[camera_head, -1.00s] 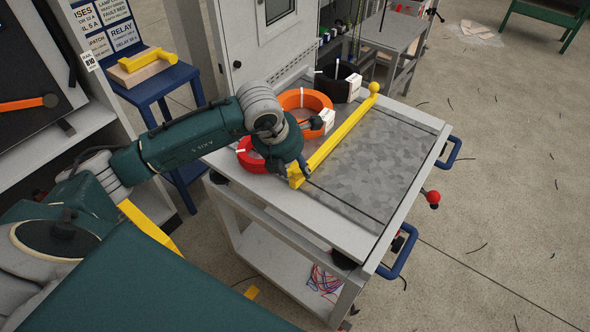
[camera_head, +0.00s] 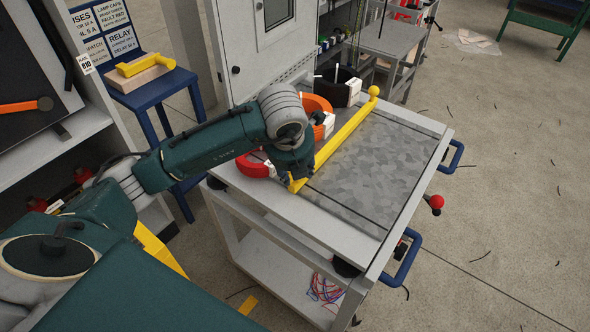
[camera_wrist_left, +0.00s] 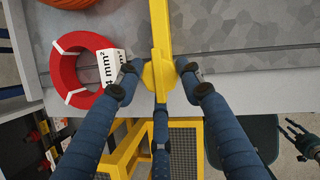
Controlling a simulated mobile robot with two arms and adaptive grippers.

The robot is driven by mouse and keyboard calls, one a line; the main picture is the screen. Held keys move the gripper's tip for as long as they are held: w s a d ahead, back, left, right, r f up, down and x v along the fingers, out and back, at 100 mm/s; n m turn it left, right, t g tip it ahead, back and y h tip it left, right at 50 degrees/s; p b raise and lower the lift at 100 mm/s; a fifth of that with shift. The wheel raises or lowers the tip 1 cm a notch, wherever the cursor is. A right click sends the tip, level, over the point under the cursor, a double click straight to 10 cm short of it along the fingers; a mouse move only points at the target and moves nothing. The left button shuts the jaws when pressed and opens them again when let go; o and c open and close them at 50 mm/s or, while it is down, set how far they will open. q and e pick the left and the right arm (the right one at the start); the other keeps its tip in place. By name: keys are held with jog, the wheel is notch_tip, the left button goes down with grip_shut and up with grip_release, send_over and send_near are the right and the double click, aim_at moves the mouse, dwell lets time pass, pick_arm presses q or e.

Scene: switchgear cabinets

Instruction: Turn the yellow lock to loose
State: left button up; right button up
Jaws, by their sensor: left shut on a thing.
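A long yellow bar with a ball at its far end (camera_head: 345,130) lies along the left side of the grey cart top. It also shows in the left wrist view (camera_wrist_left: 160,25). My left gripper (camera_head: 297,178) is at the near end of this bar. I cannot tell which yellow part is the lock. A dark fingered shape (camera_wrist_left: 302,138) at the right edge of the left wrist view may be my right gripper; its opening is unclear.

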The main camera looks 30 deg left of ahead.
pick_arm(q)
jog(key=shift+w+r, duration=0.3)
jog(key=shift+r, duration=0.1)
jog(key=o, duration=1.1)
jog(key=shift+o, duration=0.3)
jog(key=shift+f, duration=0.15)
jog(key=shift+s, duration=0.1)
jog(key=v, duration=1.2)
jog(key=shift+d+f, duration=0.1)
